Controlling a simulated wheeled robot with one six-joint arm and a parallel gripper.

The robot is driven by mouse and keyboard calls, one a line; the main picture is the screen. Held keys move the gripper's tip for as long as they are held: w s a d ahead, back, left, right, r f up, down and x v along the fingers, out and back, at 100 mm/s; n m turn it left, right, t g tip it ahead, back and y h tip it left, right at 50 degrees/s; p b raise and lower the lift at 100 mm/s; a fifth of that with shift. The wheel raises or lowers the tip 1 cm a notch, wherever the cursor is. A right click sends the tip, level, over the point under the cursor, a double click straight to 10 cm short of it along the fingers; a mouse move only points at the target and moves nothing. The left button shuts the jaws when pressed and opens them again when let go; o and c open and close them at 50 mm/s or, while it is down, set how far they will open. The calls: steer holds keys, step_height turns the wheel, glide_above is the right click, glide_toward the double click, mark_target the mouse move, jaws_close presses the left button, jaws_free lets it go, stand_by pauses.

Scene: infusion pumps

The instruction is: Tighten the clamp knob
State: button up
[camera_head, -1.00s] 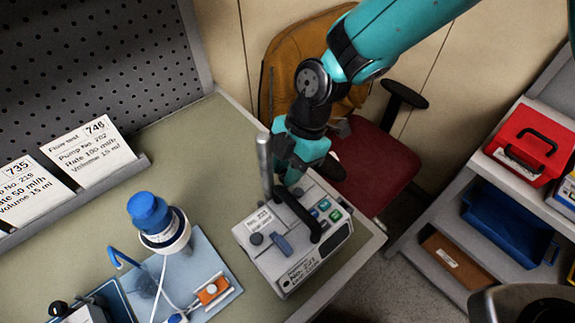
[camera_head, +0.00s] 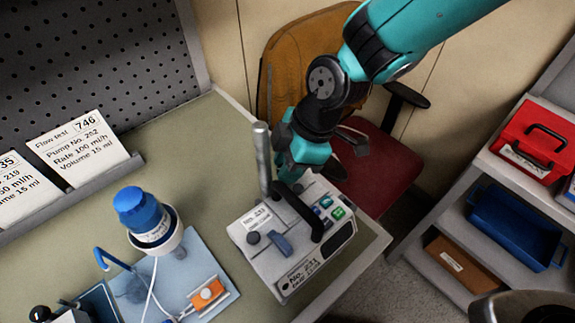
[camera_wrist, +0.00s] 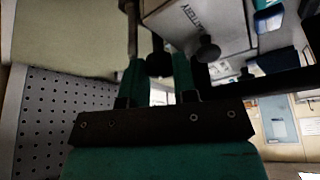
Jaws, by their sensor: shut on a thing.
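The white infusion pump (camera_head: 318,262) stands on the bench beside an upright metal pole (camera_head: 262,160). The pole also shows in the wrist view (camera_wrist: 132,28), next to the pump's underside or back (camera_wrist: 205,22). A black clamp knob (camera_wrist: 158,64) sits between my fingertips in the wrist view. My gripper (camera_wrist: 158,74) is shut on it. In the head view my gripper (camera_head: 287,180) is behind the pump, close to the pole, and its fingertips and the knob are hidden there. A second round black knob (camera_wrist: 207,49) is on the pump's casing, to the right of my fingers.
A blue-capped bottle (camera_head: 148,212) and a blue tray (camera_head: 178,268) with an orange-and-white part (camera_head: 207,292) are left of the pump. Flow-test cards (camera_head: 80,150) lean by the pegboard. A chair (camera_head: 385,175) stands behind the bench. A shelf with red (camera_head: 528,140) and blue (camera_head: 515,227) bins is right.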

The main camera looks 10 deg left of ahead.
steer(key=shift+m, duration=0.4)
steer(key=o, duration=0.7)
steer(key=shift+c, duration=0.2)
steer(key=shift+r, duration=0.1)
steer(key=b+v, duration=0.3)
steer(key=v, duration=1.4)
steer(key=shift+s+d, duration=0.15)
steer(key=shift+s, duration=0.1)
steer(key=shift+r, duration=0.15)
